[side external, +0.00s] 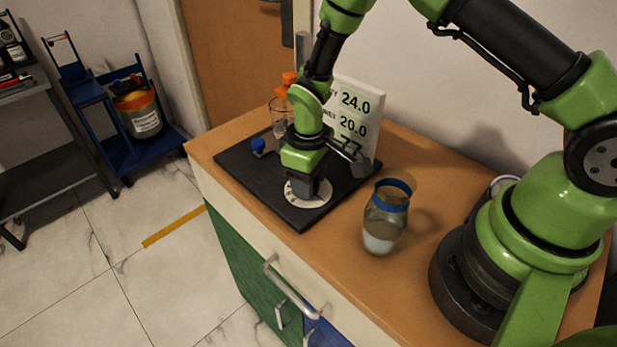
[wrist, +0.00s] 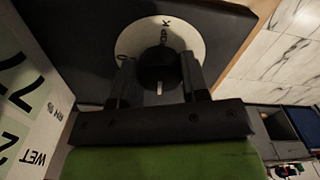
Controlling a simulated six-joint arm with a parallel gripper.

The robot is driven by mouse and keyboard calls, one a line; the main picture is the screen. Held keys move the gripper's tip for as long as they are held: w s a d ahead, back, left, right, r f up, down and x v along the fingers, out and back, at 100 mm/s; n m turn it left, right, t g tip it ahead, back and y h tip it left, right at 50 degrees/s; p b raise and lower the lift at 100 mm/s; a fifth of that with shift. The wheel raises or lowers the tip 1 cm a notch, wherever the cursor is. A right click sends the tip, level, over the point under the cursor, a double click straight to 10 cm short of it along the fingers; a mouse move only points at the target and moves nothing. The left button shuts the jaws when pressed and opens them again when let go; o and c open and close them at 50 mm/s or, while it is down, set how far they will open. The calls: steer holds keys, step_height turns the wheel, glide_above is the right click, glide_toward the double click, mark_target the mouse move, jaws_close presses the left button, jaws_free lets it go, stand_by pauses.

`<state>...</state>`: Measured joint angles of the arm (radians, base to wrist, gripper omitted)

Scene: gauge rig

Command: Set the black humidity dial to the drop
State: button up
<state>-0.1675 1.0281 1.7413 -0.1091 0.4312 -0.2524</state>
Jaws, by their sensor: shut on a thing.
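The black humidity dial (wrist: 158,68) shows in the wrist view, a round black knob with a pale pointer mark on its near side. It sits on a white scale disc (wrist: 128,42) with dark lettering, partly hidden by the knob and my fingers. My gripper (wrist: 160,75) has one finger on each side of the knob and is shut on it. In the side view my gripper (side external: 308,185) points down over the white disc (side external: 295,192) and hides the knob. I cannot read which mark the pointer meets.
The dial is on a black board (side external: 235,165) on a wooden bench top. A blue knob (side external: 258,145) and orange-capped bottles stand behind. A white card (side external: 358,105) shows 24.0, 20.0 and 77. A glass jar (side external: 384,222) with a blue band stands right of the board.

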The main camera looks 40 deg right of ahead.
steer(key=n, duration=0.4)
steer(key=shift+n, duration=0.3)
steer(key=shift+r, duration=0.1)
stand_by(0.4)
steer(key=o, duration=0.9)
step_height(320, 180, up, 10)
steer(key=shift+f, duration=0.1)
